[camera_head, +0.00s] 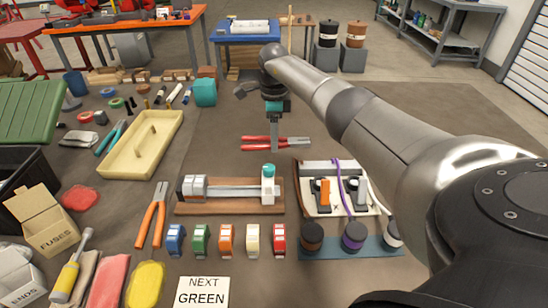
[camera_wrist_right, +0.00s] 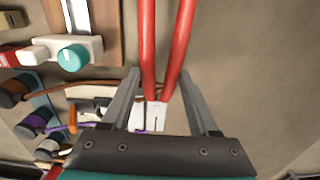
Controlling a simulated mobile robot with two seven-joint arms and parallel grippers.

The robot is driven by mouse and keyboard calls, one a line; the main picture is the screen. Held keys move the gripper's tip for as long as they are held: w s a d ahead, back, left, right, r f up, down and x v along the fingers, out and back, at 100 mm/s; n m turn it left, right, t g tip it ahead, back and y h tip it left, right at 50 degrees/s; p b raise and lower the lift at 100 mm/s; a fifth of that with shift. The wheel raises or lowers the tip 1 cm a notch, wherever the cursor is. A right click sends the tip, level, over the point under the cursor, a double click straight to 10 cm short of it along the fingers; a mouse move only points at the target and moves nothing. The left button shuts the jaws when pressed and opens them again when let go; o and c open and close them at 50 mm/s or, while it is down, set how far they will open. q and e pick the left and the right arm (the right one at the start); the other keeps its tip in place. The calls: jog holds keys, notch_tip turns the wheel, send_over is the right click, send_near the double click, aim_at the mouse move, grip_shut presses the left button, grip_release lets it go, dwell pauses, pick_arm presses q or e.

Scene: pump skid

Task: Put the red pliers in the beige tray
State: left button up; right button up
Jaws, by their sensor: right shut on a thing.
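In the right wrist view the two red handles (camera_wrist_right: 148,45) run between the fingers of this gripper (camera_wrist_right: 162,75). The right gripper is shut on the pliers, close to the table surface; I cannot tell whether they touch it. The beige tray (camera_head: 128,162) is to the left of the pliers in the head view, with a beige grip-like bar standing in it. No left gripper shows.
A wooden fixture (camera_head: 230,208) with a clamp-like device is in front of the pliers. Orange-handled pliers (camera_head: 152,215), a teal-handled tool (camera_head: 110,138) and a teal block (camera_head: 205,92) lie around the tray. The surface between tray and red pliers is mostly clear.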

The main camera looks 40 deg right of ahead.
aim_at(274, 164)
notch_tip(274, 164, down, 3)
jog(key=shift+r+b, duration=0.1)
jog(key=shift+b, duration=0.2)
notch_tip(274, 164, down, 4)
jog(key=shift+r+b, duration=0.1)
jog(key=shift+b, duration=0.55)
jog(key=o, duration=1.2)
pick_arm(q)
jog(key=shift+w+a+f+t, duration=0.3)
jog(key=shift+w+a+f, duration=0.8)
jog(key=shift+w, duration=0.15)
jog(key=shift+d+r, duration=0.1)
